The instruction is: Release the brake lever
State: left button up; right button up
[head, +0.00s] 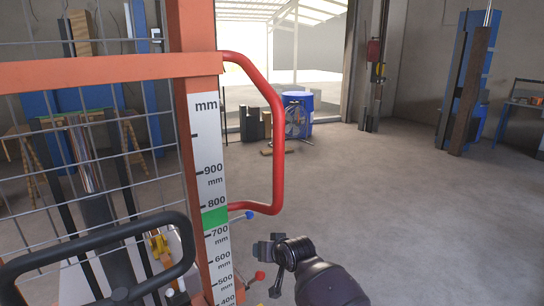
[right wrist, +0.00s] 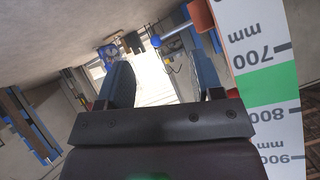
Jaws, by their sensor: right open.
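Two small levers stick out from the ruler post at the machine's right side. One ends in a blue ball (head: 249,215), the other, lower down, in a red ball (head: 260,276). I cannot tell from their look which is the brake lever. My right gripper (head: 268,264) is open and empty, just right of the levers and apart from the blue ball. In the right wrist view its fingers (right wrist: 165,82) are spread, and the blue ball (right wrist: 156,41) shows beyond them, between their tips. My left gripper is not in view.
The orange post carries a white ruler (head: 212,175) with a green band. A red tube handle (head: 278,150) bulges right above the levers. A black handle bar (head: 95,238) and wire mesh stand at left. The floor (head: 400,210) to the right is clear.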

jog(key=s+d+r+n+t, duration=0.1)
jog(key=s+d+r+t, duration=0.15)
jog(key=d+r, duration=0.2)
jog(key=s+d+f+t+h, duration=0.25)
jog(key=s+d+f, duration=0.25)
jog(key=s+d, duration=0.7)
jog(key=s+d+f+g+h, duration=0.1)
jog(key=s+d+f, duration=0.3)
jog(key=s, duration=0.5)
jog(key=s+d+f+m+g+h, duration=0.1)
jog(key=s+d+f, duration=0.3)
jog(key=s, duration=0.6)
jog(key=s+d+f+m+g+h, duration=0.1)
jog(key=s+d+f, duration=0.3)
jog(key=s, duration=0.5)
notch_tip(320, 180, down, 2)
jog(key=shift+s+f, duration=0.15)
jog(key=shift+s, duration=0.25)
